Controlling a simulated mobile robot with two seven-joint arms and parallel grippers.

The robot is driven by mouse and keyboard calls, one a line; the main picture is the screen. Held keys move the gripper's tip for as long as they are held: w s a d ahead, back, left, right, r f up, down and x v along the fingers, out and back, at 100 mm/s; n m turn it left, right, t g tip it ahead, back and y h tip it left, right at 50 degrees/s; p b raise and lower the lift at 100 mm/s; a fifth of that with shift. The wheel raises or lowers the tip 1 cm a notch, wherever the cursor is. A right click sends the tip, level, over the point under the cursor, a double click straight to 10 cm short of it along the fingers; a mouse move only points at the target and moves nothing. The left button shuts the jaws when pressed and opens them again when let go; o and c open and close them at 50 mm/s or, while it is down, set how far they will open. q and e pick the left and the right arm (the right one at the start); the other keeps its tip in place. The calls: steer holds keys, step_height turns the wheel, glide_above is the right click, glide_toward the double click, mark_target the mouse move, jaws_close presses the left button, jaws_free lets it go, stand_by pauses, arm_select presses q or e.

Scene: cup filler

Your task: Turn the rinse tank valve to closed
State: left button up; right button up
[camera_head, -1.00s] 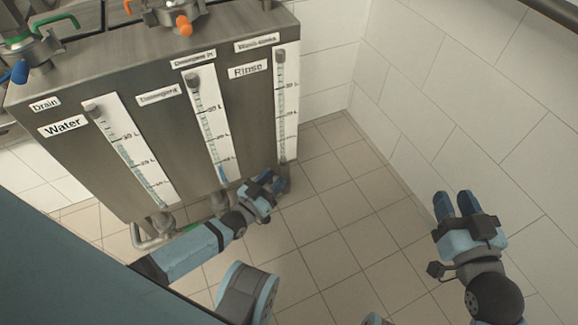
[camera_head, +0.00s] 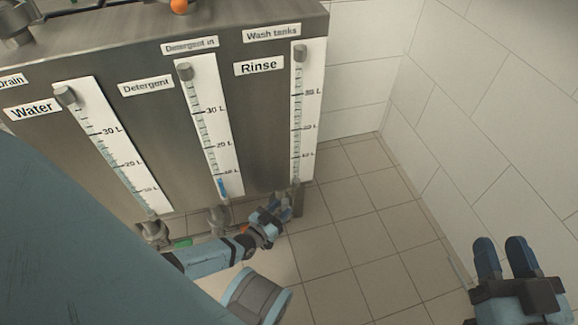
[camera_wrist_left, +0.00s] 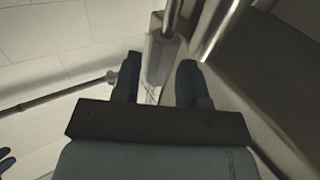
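The rinse column is marked by the "Rinse" label (camera_head: 259,68) and a white level gauge (camera_head: 308,100) at the tank's right end. A grey pipe fitting (camera_head: 298,199) hangs below that gauge; the valve handle cannot be made out. My left gripper (camera_head: 281,206) is low under the tank, beside this fitting. In the left wrist view my left gripper (camera_wrist_left: 160,70) has its fingers apart, with a metal pipe (camera_wrist_left: 168,18) just beyond them; contact cannot be told. My right gripper (camera_head: 505,250) is at the lower right, fingers apart and empty, away from the tank.
The steel tank (camera_head: 255,115) also carries "Water" (camera_head: 33,111) and "Detergent" (camera_head: 146,86) gauges. A tiled wall (camera_head: 480,120) stands at the right. The tiled floor (camera_head: 365,230) is clear.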

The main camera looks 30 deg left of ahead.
arm_select(q)
steer(key=shift+w+d+b, duration=0.15)
steer(key=shift+w+b, duration=0.15)
steer(key=shift+w, duration=0.75)
steer(key=shift+w+d+b, duration=0.1)
steer(key=shift+w+b, duration=0.15)
steer(key=shift+w, duration=0.75)
jaws_close()
